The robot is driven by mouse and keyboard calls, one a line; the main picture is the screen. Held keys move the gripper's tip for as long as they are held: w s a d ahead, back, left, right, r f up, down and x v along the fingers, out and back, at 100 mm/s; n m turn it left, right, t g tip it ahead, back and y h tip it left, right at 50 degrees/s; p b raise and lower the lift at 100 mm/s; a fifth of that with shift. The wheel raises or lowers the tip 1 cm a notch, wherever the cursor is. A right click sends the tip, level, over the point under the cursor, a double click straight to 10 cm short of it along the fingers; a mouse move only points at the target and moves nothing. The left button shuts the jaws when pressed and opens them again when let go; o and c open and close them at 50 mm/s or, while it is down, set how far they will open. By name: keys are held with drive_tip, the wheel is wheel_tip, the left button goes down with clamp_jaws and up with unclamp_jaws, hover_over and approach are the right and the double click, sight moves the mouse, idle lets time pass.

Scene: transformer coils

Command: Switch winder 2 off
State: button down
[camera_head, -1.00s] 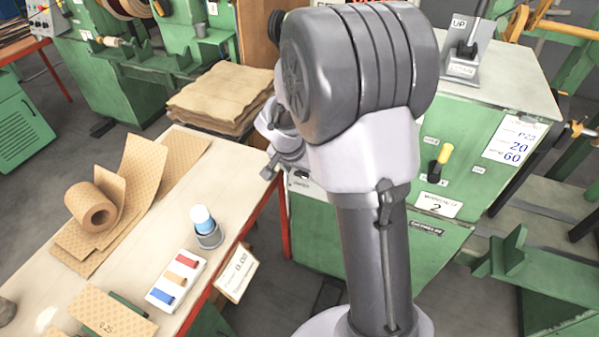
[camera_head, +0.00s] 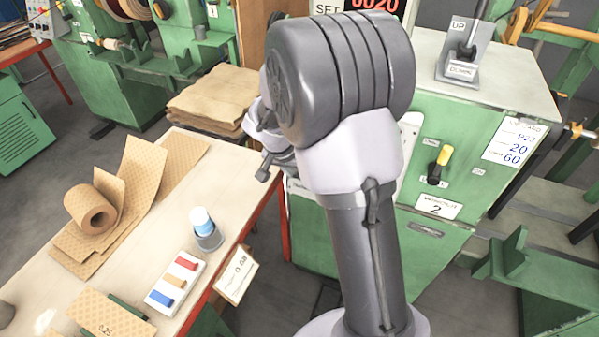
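Winder 2 is the green cabinet (camera_head: 395,240) at the right, with a white plate (camera_head: 438,206) reading "WINDER 2". Above the plate is a switch with a yellow handle (camera_head: 444,156), tilted up and slightly right, with small labels around it too small to read. On the cabinet top stands a lever in a grey bracket (camera_head: 463,55) marked UP and DOWN. My arm stands in front of the cabinet's left part and hides some of it.
A workbench (camera_head: 125,235) at the left holds a paper roll (camera_head: 92,208), a small cup with a blue-and-white item (camera_head: 203,224) and a tray of coloured pieces (camera_head: 175,283). A stack of brown sheets (camera_head: 212,95) lies behind. A green frame (camera_head: 545,265) stands at the right.

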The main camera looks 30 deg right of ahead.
drive_tip(key=n, duration=0.1)
drive_tip(key=g+h+p, duration=0.1)
drive_tip(key=n+g+h, duration=0.1)
drive_tip(key=shift+w+a+n, duration=0.3)
drive_tip(key=shift+w+a, duration=0.05)
drive_tip(key=n+h+p, duration=0.1)
drive_tip(key=n+h, duration=0.1)
drive_tip(key=f+n+g+h+p, duration=0.1)
drive_tip(key=n+h+p, duration=0.1)
drive_tip(key=a+n+g+h+p, duration=0.1)
drive_tip(key=h+p, duration=0.1)
drive_tip(key=shift+w+f+n, duration=0.2)
drive_tip(key=shift+n, duration=0.2)
drive_tip(key=shift+f+n+h, duration=0.3)
drive_tip(key=shift+n+h, duration=0.8)
drive_tip(key=shift+h, duration=0.1)
drive_tip(key=c, duration=0.9)
unclamp_jaws()
